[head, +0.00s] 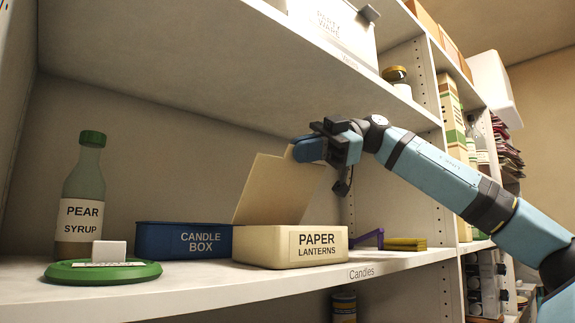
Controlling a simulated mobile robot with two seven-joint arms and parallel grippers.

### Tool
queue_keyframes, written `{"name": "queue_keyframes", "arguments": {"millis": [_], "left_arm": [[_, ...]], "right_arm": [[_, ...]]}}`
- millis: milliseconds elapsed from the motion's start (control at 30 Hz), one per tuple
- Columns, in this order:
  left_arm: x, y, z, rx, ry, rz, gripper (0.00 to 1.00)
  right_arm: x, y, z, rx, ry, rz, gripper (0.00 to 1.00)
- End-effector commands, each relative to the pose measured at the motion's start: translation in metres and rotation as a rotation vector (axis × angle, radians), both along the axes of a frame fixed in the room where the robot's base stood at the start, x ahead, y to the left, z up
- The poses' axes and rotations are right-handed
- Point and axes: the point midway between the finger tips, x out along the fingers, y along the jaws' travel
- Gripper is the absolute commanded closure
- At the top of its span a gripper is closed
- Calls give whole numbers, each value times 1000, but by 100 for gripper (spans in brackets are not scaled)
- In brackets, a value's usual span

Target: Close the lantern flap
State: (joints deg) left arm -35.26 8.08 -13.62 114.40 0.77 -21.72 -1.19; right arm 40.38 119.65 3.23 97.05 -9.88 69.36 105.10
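The cream box labelled "PAPER LANTERNS" (290,250) stands on the shelf. Its tan flap (278,192) is raised and stands open, leaning back, with a tab at its top. My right gripper (308,150) is at the top right edge of the flap, overlapping it in the picture. I cannot tell whether it touches the flap, or whether its fingers are open or shut. My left gripper is not in view.
A blue candle box (184,240) stands close left of the lantern box. Further left are a syrup bottle (82,200) and a green round lid (103,271). A purple item (370,237) and yellow stack (405,243) lie to the right. An upper shelf (230,65) hangs overhead.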

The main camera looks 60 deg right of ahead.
Motion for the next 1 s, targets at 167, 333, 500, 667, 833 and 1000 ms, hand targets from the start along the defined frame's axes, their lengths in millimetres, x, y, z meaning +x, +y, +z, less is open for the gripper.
{"name": "queue_keyframes", "arguments": {"millis": [167, 333, 500, 667, 833, 1000], "left_arm": [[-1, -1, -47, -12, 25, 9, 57], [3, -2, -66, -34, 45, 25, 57], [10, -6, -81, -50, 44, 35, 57], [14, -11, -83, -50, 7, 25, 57], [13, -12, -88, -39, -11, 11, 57], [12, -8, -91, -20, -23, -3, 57]], "right_arm": [[-20, 8, -30, -67, -159, 0, 100], [-34, 14, -51, -128, -306, 0, 100], [-44, 18, -70, -185, -443, -1, 100], [-50, 21, -86, -230, -551, 0, 100], [-53, 23, -98, -267, -636, 0, 100], [-55, 23, -105, -289, -689, 0, 100]]}}
